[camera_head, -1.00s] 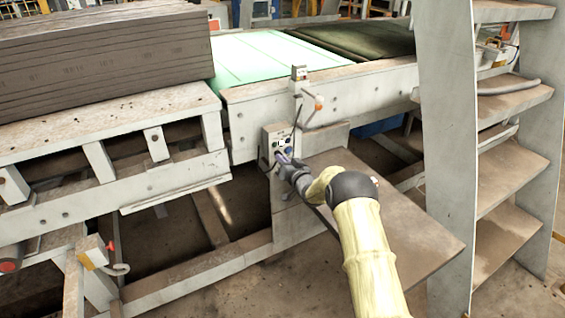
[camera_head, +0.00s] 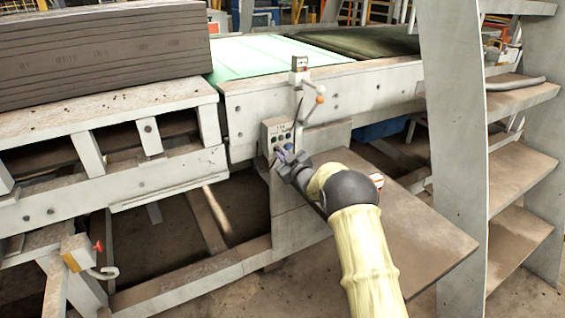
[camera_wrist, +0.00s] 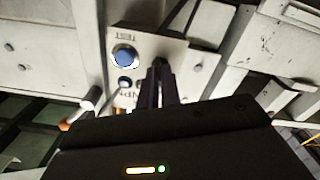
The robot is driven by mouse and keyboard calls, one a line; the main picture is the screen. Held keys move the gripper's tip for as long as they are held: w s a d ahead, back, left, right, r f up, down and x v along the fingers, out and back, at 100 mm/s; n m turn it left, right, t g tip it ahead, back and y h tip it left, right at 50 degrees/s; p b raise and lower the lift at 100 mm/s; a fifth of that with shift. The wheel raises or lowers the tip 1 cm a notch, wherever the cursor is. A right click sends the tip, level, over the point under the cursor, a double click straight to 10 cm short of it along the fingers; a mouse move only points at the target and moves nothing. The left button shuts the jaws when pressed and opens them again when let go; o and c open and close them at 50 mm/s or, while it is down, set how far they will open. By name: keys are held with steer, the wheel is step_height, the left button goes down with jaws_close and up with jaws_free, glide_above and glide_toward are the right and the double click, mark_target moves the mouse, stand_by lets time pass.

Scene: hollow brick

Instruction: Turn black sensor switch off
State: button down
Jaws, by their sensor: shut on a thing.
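A small grey control box (camera_head: 277,128) with several dark and blue knobs is fixed to the side of the conveyor frame. My gripper (camera_head: 278,155) is at the lower part of its front face.
A sensor post (camera_head: 299,90) with an orange-tipped lever (camera_head: 319,99) rises just above the box. A brown sloping plate (camera_head: 420,215) lies beneath my arm. Stacked brown bricks (camera_head: 100,55) are at the upper left.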

steer(key=shift+n+b, duration=0.4)
steer(key=shift+n, duration=0.2)
steer(key=c, duration=1.6)
jaws_free()
steer(key=shift+s+d, duration=0.1)
steer(key=shift+s, duration=0.05)
steer(key=v, duration=1.7)
